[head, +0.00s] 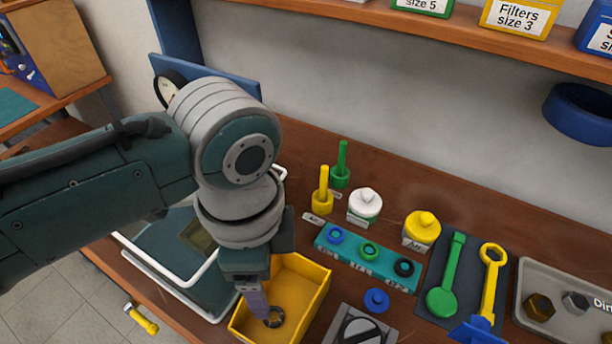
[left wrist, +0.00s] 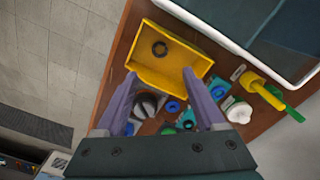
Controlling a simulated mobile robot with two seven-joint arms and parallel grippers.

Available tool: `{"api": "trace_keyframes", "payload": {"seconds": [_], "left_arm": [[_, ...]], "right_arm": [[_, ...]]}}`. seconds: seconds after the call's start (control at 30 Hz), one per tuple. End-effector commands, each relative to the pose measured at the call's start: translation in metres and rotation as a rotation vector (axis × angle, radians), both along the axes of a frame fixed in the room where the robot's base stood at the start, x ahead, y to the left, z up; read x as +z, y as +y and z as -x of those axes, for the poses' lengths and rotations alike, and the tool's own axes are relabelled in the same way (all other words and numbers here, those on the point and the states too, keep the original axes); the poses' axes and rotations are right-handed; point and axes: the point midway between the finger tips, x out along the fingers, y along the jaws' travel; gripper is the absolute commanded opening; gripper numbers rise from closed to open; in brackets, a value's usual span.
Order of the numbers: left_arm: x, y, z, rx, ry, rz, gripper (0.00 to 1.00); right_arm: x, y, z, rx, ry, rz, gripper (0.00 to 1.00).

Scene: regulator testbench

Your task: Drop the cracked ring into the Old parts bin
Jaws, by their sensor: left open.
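A dark ring (head: 275,317) lies inside the yellow bin (head: 312,297); a crack in it is too small to see. In the left wrist view the ring (left wrist: 160,48) rests on the floor of the yellow bin (left wrist: 185,62), apart from both fingers. No label shows on the bin in either view. My left gripper (head: 262,308) points down over the bin, close to the ring in the head view. In the left wrist view its purple fingers (left wrist: 160,76) are spread with nothing between them. My right gripper is in neither view.
A teal rack (head: 368,258) with several rings stands right of the bin. A dark tray with white rails (head: 165,268) borders the bin on the left.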

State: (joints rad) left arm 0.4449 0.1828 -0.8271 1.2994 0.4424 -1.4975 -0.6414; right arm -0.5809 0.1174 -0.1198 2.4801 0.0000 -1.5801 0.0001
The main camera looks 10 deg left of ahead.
Motion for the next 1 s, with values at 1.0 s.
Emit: {"api": "trace_keyframes", "payload": {"seconds": [1.0], "left_arm": [[0.100,0.000,0.000,0.000,0.000,-0.001,0.71]], "right_arm": [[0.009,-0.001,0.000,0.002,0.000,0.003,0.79]]}}
